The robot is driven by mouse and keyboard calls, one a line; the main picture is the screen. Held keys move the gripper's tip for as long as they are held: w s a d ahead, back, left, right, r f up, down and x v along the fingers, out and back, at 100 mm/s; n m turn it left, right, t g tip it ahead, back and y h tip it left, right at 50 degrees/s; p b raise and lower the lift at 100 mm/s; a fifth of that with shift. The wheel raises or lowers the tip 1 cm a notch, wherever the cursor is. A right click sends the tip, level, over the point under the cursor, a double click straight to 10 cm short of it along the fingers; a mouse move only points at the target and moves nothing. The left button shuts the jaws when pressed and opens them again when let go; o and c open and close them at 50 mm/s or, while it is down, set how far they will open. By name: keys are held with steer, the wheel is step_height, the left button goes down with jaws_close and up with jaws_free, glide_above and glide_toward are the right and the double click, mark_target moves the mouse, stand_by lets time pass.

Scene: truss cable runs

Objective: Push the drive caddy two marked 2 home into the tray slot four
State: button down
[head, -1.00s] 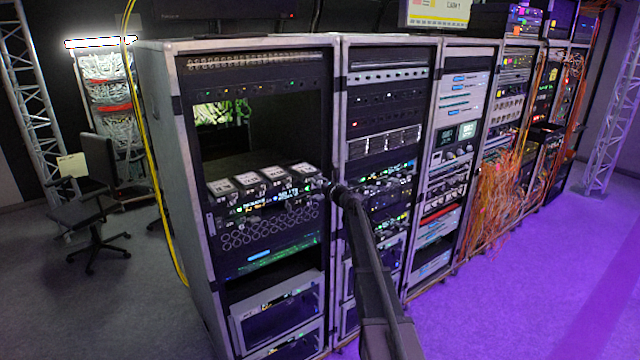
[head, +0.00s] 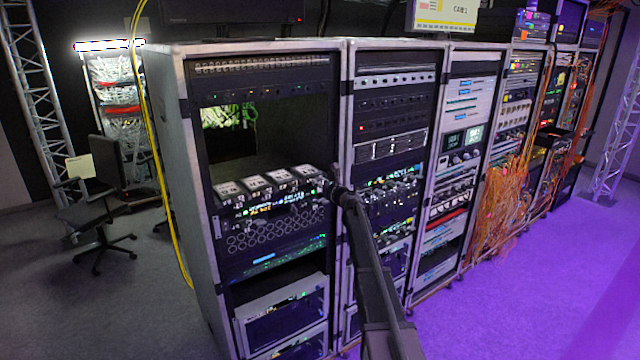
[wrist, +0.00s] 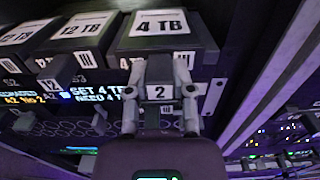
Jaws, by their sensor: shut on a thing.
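The drive caddy two (wrist: 160,93) shows a "2" plate on its front, between my fingers in the wrist view. A dark caddy body with a white "4 TB" label (wrist: 161,22) lies right behind it and appears to belong to it. My gripper (wrist: 159,105) is shut on the front of this caddy. In the head view my gripper (head: 330,186) is at the right end of the caddy row. A slot tag that looks like S4 (wrist: 213,97) is right of the caddy. How deep the caddy sits in the tray (head: 275,236) cannot be told.
A "12 TB" caddy (wrist: 88,30) stands close on the left, with another caddy (wrist: 28,32) beyond it. A lit display strip (wrist: 85,95) runs below them. The rack's side post (wrist: 265,85) is close on the right. Open space is above the caddies in the rack.

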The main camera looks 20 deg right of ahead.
steer(key=shift+w+a, duration=0.2)
steer(key=shift+w, duration=0.5)
steer(key=shift+c, duration=2)
jaws_free()
steer(key=shift+s, duration=0.1)
steer(key=v, duration=1.2)
